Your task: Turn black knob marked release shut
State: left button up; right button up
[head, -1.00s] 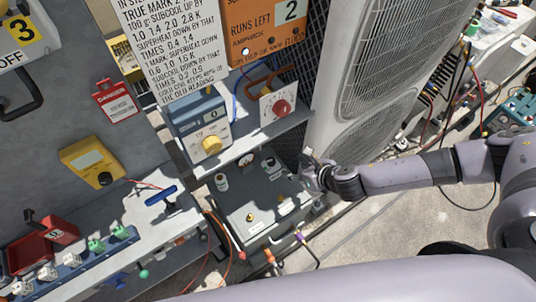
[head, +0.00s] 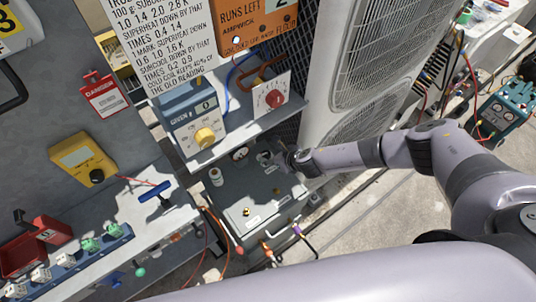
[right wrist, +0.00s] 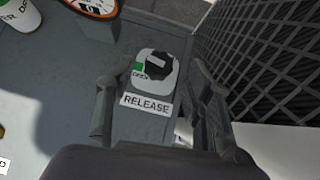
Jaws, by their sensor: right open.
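The black knob (right wrist: 160,66) shows in the right wrist view, on a white plate on a grey panel. A white bar crosses its face, and a green mark lettered OPEN lies at its left. A white label reading RELEASE (right wrist: 146,104) sits just below it. My right gripper (right wrist: 163,75) is open, with one finger on each side of the knob in the picture; I cannot tell whether either touches it. In the head view my right gripper (head: 283,158) is over the far right part of the grey box (head: 228,206). My left gripper is not in view.
A round gauge (head: 240,153) and a white cylinder (head: 216,177) stand on the box. A shelf with a blue meter (head: 192,115) and a red dial (head: 273,98) is behind it. A large condenser (head: 375,55) with a mesh side rises close by on the right.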

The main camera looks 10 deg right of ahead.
aim_at(266, 156)
jog(key=shift+b+x, duration=0.3)
jog(key=shift+x, duration=1.1)
jog(key=shift+c, duration=0.2)
grip_shut()
